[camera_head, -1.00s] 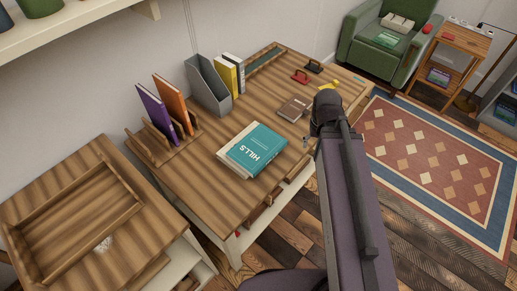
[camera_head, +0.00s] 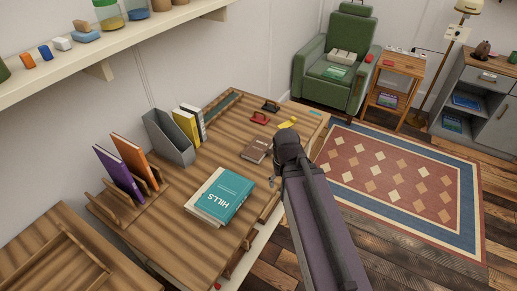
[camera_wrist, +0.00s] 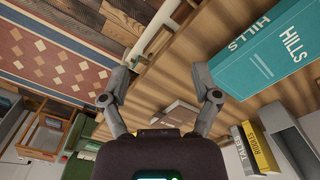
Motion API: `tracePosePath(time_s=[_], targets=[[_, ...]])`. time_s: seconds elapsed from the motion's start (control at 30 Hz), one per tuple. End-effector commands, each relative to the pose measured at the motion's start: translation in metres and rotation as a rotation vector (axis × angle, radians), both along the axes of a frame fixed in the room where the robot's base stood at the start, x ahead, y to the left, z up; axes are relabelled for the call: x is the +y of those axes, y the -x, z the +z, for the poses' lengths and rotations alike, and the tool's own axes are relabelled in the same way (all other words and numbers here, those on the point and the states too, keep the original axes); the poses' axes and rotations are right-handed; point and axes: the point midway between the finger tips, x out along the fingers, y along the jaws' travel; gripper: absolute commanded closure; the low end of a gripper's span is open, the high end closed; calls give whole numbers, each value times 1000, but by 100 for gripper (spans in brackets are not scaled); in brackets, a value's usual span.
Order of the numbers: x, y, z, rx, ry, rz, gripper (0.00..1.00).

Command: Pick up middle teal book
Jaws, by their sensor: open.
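A teal book with HILLS on its cover (camera_head: 226,196) lies flat on the wooden desk, on top of a cream-edged book (camera_head: 202,213). In the wrist view the teal book (camera_wrist: 265,55) is at the upper right, its spine and cover lettering showing. My gripper (camera_wrist: 160,75) is open and empty, its fingers spread above the desk and apart from the teal book. In the head view my arm hides most of the gripper (camera_head: 274,181), which is right of the teal book.
A small brown book (camera_head: 256,149) lies behind the teal book. A grey file holder (camera_head: 170,139), yellow book (camera_head: 187,127) and rack with purple (camera_head: 118,172) and orange books (camera_head: 134,158) stand along the desk's wall side. A green armchair (camera_head: 337,62) and rug (camera_head: 400,180) lie beyond.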

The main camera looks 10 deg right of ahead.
Motion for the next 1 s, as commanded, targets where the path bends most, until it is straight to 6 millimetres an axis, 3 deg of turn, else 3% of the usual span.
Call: tracePosePath(time_s=[0.3, 0.47, 0.57, 0.77, 1.0], targets=[[0, 0, 0, 0, 0, 0, 23], [3, -6, 0, 0, 0, 6, 70], [9, -19, -1, 0, 0, 20, 100], [40, -72, -3, 0, 0, 79, 100], [109, -158, -6, 0, 0, 188, 100]])
